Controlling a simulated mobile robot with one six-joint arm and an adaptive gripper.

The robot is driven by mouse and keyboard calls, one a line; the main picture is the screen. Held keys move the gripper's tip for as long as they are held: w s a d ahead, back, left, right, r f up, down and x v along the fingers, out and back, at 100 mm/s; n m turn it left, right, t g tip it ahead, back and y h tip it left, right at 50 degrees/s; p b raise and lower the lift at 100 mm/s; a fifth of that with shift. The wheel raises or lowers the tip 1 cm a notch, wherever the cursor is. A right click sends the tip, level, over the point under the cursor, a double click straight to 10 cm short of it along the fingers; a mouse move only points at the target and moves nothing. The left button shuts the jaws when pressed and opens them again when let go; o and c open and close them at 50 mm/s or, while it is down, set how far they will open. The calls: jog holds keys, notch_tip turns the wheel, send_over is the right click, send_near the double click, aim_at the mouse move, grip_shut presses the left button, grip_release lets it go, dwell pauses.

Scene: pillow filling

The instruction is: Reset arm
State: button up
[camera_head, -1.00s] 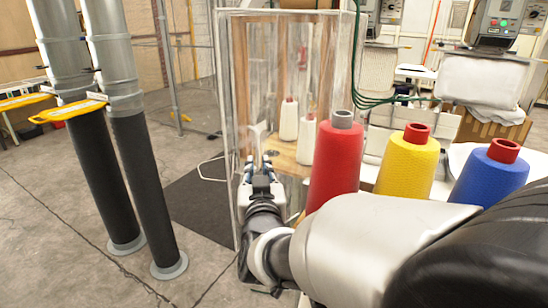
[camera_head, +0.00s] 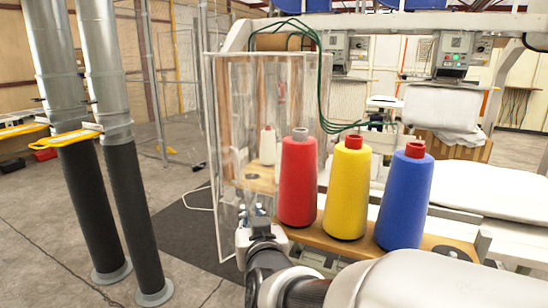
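My gripper (camera_head: 257,212) is in the lower middle of the head view, at the end of my arm, which reaches in from the bottom right. It appears in front of the clear panel (camera_head: 222,150), just left of the red thread cone (camera_head: 298,185). The fingertips are small and partly lost against the clear panel, so I cannot tell how far apart they are. I see nothing clearly held between them. The red cone, a yellow cone (camera_head: 346,195) and a blue cone (camera_head: 405,203) stand upright in a row on a wooden shelf (camera_head: 325,241).
Two upright pipes with black lower hoses (camera_head: 130,215) stand at the left, with a yellow handle (camera_head: 55,138) across them. A white cone (camera_head: 267,147) stands behind the clear panel. Green cables (camera_head: 325,100) hang above the cones.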

jog(key=s+d+f+g+h, duration=0.1)
jog(key=s+d+f+g, duration=0.2)
jog(key=s+d, duration=0.3)
jog(key=s+d+f+m+g+h, duration=0.1)
jog(key=s+d+f+g, duration=0.2)
jog(key=s, duration=1.2)
jog(key=s+d+f+m+g+h, duration=0.1)
jog(key=s+d+f+g, duration=0.2)
jog(key=s+d, duration=0.7)
jog(key=shift+s+f+g+h, duration=0.3)
jog(key=shift+s+g, duration=0.05)
jog(key=shift+g, duration=0.65)
